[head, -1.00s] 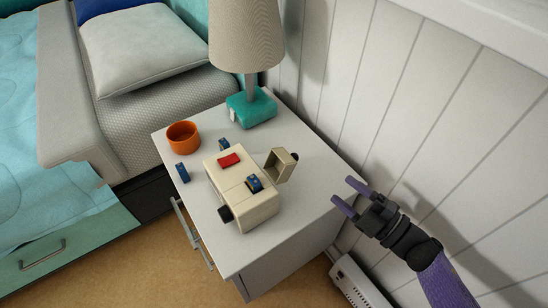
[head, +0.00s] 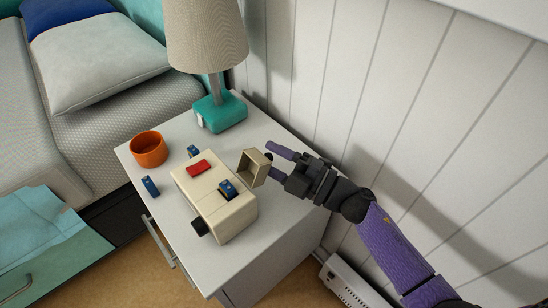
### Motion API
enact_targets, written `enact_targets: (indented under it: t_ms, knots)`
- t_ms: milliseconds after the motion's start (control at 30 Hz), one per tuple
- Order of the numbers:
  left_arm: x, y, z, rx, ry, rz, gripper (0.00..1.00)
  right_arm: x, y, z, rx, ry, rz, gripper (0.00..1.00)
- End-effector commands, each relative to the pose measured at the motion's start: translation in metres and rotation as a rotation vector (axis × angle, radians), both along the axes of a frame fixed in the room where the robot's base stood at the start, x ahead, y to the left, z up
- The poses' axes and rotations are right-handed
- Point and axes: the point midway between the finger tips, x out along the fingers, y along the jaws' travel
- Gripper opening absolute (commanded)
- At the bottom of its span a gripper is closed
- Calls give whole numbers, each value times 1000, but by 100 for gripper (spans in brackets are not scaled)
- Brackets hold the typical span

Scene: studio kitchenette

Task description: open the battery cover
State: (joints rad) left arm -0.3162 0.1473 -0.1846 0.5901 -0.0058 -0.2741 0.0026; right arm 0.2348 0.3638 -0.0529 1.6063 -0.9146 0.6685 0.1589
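A cream box-shaped device (head: 222,213) with a red patch on top (head: 199,168) stands on the nightstand. A cream hollow cover-like piece (head: 254,168) stands at its right side, with a dark knob (head: 268,157) on its far side. I cannot tell if this piece is hinged to the device. Blue battery-like pieces lie about: one on the device's top (head: 228,190), one behind it (head: 193,151), one to its left (head: 150,186). My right gripper (head: 272,160) is open, its purple fingers apart close to the knob; contact is unclear. My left gripper is out of view.
An orange cup (head: 149,150) stands at the nightstand's left. A lamp with a teal base (head: 220,112) stands at the back. A white panelled wall (head: 400,110) rises on the right. The nightstand top (head: 272,215) is clear right of the device.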

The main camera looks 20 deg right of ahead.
Motion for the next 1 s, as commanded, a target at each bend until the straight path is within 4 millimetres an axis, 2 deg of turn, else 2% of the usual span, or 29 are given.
enact_targets:
  t_ms: [33, 200, 233, 1000]
  knots:
    - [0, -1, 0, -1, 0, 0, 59, 0, 0, 0, 0, 0, 0, 40]
    - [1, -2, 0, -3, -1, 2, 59, 0, 0, 0, 0, 0, 0, 4]
    - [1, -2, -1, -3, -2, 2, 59, 0, 0, 0, 0, 0, 0, 0]
    - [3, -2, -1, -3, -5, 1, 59, 0, 0, -1, -1, 1, -1, 0]
